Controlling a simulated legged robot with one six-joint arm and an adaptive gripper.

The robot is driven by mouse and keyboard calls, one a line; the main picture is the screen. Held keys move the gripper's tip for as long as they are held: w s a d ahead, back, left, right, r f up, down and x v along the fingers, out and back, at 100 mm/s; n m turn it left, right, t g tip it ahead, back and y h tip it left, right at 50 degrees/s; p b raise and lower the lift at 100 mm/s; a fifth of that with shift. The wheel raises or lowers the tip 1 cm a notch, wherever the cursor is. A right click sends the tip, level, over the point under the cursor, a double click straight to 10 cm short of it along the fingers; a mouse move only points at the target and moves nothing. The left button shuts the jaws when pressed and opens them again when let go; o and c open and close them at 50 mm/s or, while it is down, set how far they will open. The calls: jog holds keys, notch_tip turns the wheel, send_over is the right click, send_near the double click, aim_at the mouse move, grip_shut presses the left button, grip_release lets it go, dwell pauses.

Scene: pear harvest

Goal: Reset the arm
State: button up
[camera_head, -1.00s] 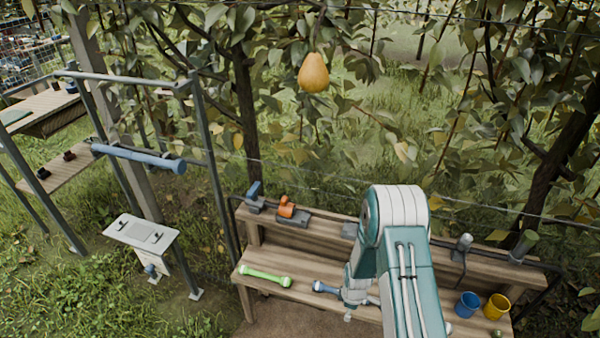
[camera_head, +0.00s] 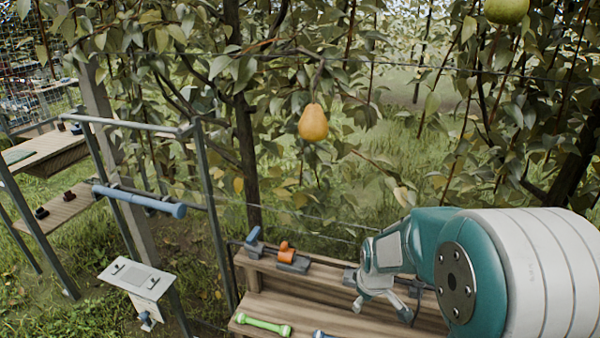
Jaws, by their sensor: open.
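My gripper (camera_head: 384,308) is at the end of my teal and white arm, at the lower right of the head view. Its fingers are spread apart and it looks empty. It hangs in front of the wooden bench. A ripe yellow-orange pear (camera_head: 313,123) hangs from a branch above and to the left of the gripper, well apart from it. A green pear (camera_head: 506,9) hangs at the top right, cut by the frame edge.
The wooden bench (camera_head: 290,306) holds an orange tool (camera_head: 287,252), a blue tool (camera_head: 254,240) and a green dumbbell-shaped bar (camera_head: 264,325). A metal frame with a blue roller (camera_head: 139,200) stands at left, near a small panel (camera_head: 137,277). Leafy trees fill the back.

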jog(key=s+r+m+t, duration=0.3)
jog(key=s+r+m, duration=0.5)
jog(key=s+r, duration=1.1)
jog(key=s, duration=0.2)
jog(key=shift+s+r, duration=0.25)
jog(key=shift+s, duration=0.1)
